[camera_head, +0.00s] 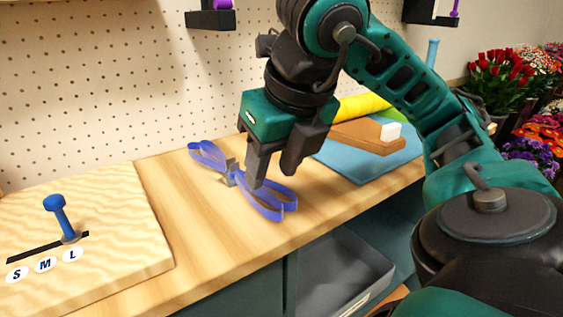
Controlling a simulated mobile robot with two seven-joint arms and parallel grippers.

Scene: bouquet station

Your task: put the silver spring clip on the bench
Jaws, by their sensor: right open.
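The silver spring clip (231,171) is a small grey piece at the middle of a blue ribbon bow (268,205), which lies on the wooden bench (215,225). My right gripper (273,176) is open, pointing down over the right part of the bow. Its left finger is close to the clip, just right of it in the picture. I cannot tell whether it touches the bow or the clip. The gripper hides part of the bow. My left gripper is not in view.
A pale wooden board (110,215) with a blue-knobbed lever (62,215) and S, M, L labels stands at the left. A blue mat (355,165) with a brown block (370,137) lies behind the gripper. A grey drawer (345,275) is below the front edge. The bench between board and bow is clear.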

